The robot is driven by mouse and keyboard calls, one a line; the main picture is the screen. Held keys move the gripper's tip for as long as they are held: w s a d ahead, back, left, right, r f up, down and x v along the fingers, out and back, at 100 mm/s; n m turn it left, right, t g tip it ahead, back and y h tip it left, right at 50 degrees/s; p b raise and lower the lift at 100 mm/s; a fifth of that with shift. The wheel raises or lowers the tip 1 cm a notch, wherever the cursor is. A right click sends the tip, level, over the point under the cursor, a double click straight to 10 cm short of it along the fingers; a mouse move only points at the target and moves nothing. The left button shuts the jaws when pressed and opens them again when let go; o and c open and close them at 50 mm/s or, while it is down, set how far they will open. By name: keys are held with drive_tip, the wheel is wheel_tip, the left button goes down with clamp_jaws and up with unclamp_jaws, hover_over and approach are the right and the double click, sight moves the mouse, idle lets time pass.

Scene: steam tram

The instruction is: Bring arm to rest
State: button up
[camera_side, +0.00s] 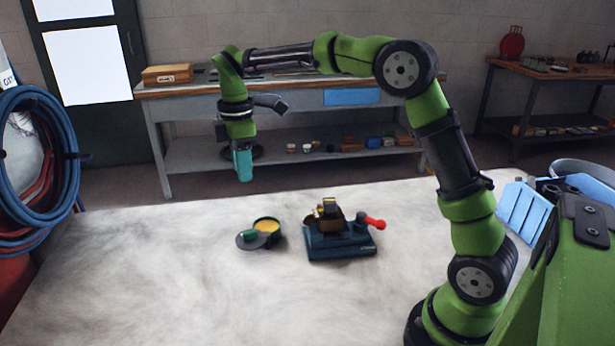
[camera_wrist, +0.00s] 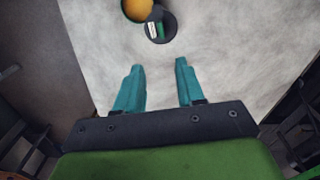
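My gripper (camera_side: 243,166) hangs from my green arm above the far left part of the table, pointing down and clear of the surface. In the wrist view its two teal fingers (camera_wrist: 159,84) stand apart with nothing between them, so it is open and empty. Pale tabletop shows beyond the fingertips.
A round tin with yellow contents (camera_side: 267,226) stands on the pale table (camera_side: 150,270), beside a dark disc (camera_side: 250,240) bearing a green piece. A dark blue device with a red-knobbed lever (camera_side: 340,242) stands to their right. The table's left front is clear.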

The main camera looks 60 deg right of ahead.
drive_tip(key=s+a+r+m+t+y, duration=0.1)
drive_tip(key=s+m+t, duration=0.2)
drive_tip(key=s+m, duration=0.4)
drive_tip(key=s+a+r+m+t+y, duration=0.1)
drive_tip(key=s+m+t, duration=0.3)
drive_tip(key=s, duration=1.3)
drive_tip(key=m, duration=0.4)
drive_tip(key=shift+r+m, duration=0.25)
drive_tip(key=shift+m, duration=0.05)
drive_tip(key=shift+o, duration=0.2)
drive_tip(key=shift+a, duration=0.1)
